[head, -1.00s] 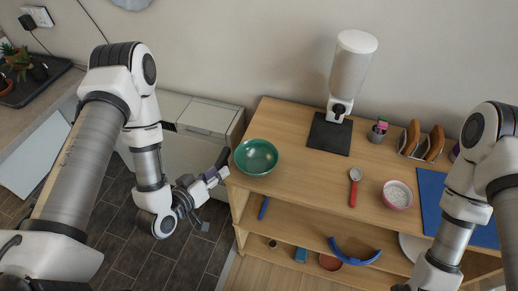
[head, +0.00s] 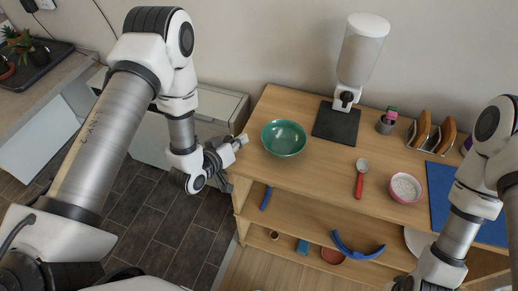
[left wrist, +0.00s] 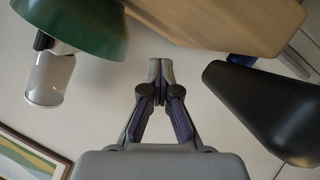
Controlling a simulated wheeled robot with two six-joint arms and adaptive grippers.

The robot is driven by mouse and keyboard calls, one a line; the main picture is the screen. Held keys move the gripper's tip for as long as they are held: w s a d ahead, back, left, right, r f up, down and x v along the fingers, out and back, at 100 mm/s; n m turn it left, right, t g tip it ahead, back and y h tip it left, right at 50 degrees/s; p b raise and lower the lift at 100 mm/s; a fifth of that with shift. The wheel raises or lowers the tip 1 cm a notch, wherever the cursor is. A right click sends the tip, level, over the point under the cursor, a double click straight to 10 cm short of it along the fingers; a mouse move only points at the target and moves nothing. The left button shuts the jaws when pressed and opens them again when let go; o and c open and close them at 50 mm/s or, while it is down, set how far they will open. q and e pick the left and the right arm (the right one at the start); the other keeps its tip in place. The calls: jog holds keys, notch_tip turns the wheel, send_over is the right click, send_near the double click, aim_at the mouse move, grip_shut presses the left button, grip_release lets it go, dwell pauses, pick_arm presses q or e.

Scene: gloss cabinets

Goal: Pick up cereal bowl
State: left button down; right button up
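A green bowl (head: 284,140) stands upright near the left end of the wooden shelf top. A smaller pink bowl (head: 404,188) with pale contents stands further right; the pictures do not say which is the cereal bowl. My left gripper (head: 243,140) is just left of the green bowl, apart from it. In the left wrist view its fingertips (left wrist: 160,70) meet with nothing between them, and the green bowl (left wrist: 75,25) shows at upper left. My right arm comes in at the right; its gripper is cut off by the bottom edge.
The wooden shelf top (head: 310,170) is bare in front of the green bowl. A red-handled spoon (head: 360,178) lies left of the pink bowl. A dispenser (head: 359,60) stands behind on a dark mat. A holder with bread (head: 432,135) and a blue mat (head: 440,190) are at the right.

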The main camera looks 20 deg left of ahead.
pick_arm(q)
jog(key=c, duration=1.9)
grip_release()
jog(key=shift+a, duration=0.1)
jog(key=o, duration=0.7)
jog(key=shift+w+f, duration=0.1)
jog(key=shift+w, duration=0.05)
jog(key=shift+c, duration=0.2)
jog(key=shift+s, duration=0.2)
